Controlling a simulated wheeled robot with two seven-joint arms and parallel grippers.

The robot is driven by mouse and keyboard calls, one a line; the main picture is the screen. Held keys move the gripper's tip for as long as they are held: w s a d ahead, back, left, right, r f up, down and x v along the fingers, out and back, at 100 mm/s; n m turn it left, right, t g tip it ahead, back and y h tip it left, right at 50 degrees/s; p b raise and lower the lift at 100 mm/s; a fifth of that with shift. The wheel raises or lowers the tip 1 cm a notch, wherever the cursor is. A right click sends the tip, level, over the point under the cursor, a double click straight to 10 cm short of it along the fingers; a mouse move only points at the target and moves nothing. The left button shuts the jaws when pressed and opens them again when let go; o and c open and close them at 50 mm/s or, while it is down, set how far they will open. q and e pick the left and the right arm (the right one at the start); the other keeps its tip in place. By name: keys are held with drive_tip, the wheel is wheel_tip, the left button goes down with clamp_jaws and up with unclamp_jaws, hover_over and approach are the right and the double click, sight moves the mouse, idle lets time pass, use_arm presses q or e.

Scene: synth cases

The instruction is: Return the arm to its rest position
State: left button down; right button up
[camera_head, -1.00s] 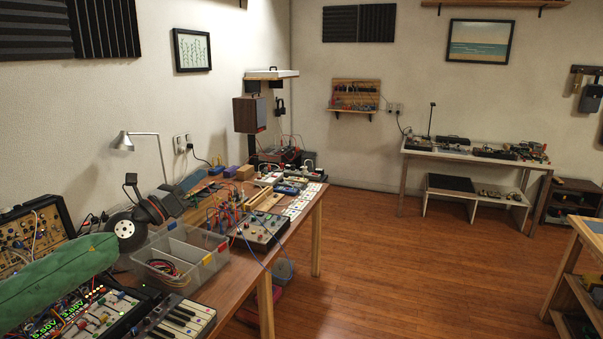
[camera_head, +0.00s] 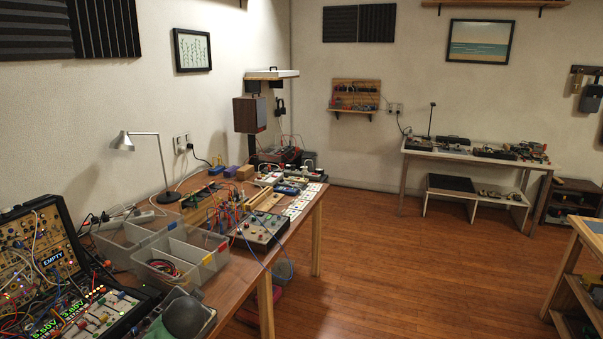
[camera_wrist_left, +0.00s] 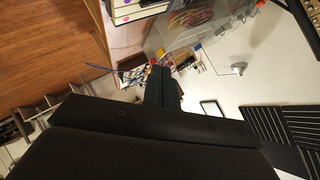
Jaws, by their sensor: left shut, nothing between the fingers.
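My left gripper (camera_wrist_left: 161,72) shows in the left wrist view as a black body with its fingers together and nothing between them. It is out of sight in the head view. Beyond the fingers, in the wrist view, lie cables, a clear bin (camera_wrist_left: 205,32) and the bench edge, seen tilted. In the head view a dark rounded part at the bottom, beside the synth case (camera_head: 40,262), looks like part of my left arm, but I cannot be sure. My right gripper is not in view.
The wooden bench carries synth cases, clear divided bins (camera_head: 180,252), a knobbed box (camera_head: 262,230) and a desk lamp (camera_head: 157,160). Loose cables run over the bench edge. The wood floor (camera_head: 400,275) to the right is clear. Another table (camera_head: 475,158) stands at the back.

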use_arm(q)
drive_tip(key=s+d+f+n+g+h, duration=0.1)
drive_tip(key=s+d+f+g+h, duration=0.3)
drive_tip(key=s+f, duration=0.65)
drive_tip(key=s+d+f+n+g, duration=0.1)
drive_tip(key=s+d+f+g, duration=0.2)
drive_tip(key=s+f, duration=0.9)
drive_tip(key=s+d+f+n+g, duration=0.1)
drive_tip(key=s+d+f+g, duration=0.1)
drive_tip(key=s+d+f, duration=0.5)
drive_tip(key=s+f, duration=0.2)
drive_tip(key=s, duration=0.4)
drive_tip(key=s+f, duration=0.3)
drive_tip(key=s, duration=0.3)
drive_tip(key=shift+f+n+g+h, duration=0.25)
drive_tip(key=shift+n+g+h, duration=0.15)
drive_tip(key=shift+s+a, duration=0.1)
